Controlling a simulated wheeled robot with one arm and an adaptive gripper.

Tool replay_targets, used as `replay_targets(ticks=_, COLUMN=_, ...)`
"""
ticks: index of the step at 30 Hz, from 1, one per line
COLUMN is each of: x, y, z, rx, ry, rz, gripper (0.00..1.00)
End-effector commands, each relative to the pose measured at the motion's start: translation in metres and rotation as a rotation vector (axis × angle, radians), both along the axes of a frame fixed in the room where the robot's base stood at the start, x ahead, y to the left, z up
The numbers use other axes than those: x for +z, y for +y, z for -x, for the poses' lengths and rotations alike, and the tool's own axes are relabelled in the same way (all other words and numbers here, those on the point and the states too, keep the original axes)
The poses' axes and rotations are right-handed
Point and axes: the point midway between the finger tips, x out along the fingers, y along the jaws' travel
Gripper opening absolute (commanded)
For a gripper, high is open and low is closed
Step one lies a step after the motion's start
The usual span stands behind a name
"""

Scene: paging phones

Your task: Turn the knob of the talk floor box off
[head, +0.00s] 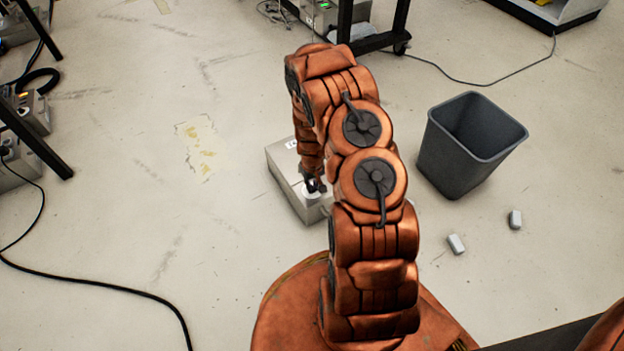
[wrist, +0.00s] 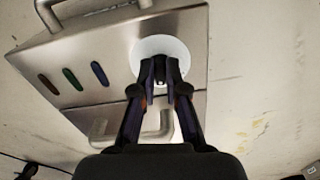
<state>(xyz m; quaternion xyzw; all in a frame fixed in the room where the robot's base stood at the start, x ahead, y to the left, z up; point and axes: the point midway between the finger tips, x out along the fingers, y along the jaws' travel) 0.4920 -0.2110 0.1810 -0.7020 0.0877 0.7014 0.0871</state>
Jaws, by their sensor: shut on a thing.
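The talk floor box (head: 285,172) is a metal box on the floor, partly hidden behind my arm in the head view. In the wrist view the box (wrist: 60,48) shows several coloured bars in a row on its top, with a white round disc (wrist: 150,45) near them. The knob sits at this disc and is mostly hidden by my fingers. My gripper (wrist: 160,72) is shut on the knob, its fingers pointing onto the disc. In the head view my gripper (head: 316,187) is over the box's top. Which way the knob is turned cannot be told.
A grey bin (head: 468,145) stands to the right of my arm. Two small white blocks (head: 456,244) (head: 515,219) lie on the floor near it. A black cable (head: 100,285) runs across the left. A cart (head: 365,35) stands behind.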

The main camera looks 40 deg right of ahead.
Motion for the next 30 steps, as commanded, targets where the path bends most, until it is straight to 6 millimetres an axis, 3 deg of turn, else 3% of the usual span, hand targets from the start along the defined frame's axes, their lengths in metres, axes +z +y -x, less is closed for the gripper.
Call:
replay_targets(ticks=18, x=0.0026, y=-0.0021, z=0.0011, rx=0.58, ry=0.003, rz=-0.003, gripper=0.0)
replay_targets(ticks=30, x=-0.0003, y=-0.004, z=0.0002, rx=0.86, ry=0.003, rz=-0.003, gripper=0.0)
